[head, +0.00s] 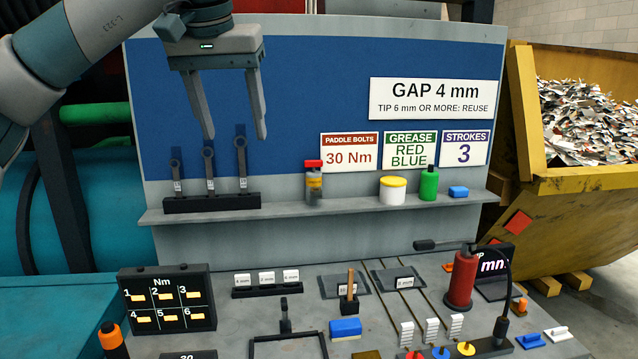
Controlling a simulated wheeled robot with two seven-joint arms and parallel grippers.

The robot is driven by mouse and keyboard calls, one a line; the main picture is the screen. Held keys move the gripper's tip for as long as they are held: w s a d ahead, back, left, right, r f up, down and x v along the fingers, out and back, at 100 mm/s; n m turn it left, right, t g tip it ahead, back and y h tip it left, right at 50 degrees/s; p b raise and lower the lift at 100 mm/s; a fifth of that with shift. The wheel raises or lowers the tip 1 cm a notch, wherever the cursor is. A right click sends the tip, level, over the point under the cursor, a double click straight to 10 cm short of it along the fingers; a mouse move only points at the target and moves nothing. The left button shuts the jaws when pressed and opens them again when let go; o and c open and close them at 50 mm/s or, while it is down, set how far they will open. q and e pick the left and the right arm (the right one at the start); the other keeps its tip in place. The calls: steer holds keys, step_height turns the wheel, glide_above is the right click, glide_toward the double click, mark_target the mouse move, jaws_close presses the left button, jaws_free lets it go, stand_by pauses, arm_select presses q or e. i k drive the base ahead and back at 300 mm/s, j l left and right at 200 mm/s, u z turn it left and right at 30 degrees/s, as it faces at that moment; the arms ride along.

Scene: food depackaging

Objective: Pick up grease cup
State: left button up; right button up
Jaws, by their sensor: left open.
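A white tub with a yellow lid (392,191) stands upright on the grey shelf, right of centre; it looks most like a grease cup, but no label on it is readable. My left gripper (236,136) hangs fingers down in front of the blue back panel, at the upper left. Its two fingers are apart with nothing between them. It is well to the left of the tub and higher in the picture. My right gripper is not in view.
Upright tools in a black rack (211,203) stand below my left gripper. The bench below holds a red cylinder (461,281) with a hose and many small parts.

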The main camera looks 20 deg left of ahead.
mark_target(314, 181)
steer(key=i, duration=1.3)
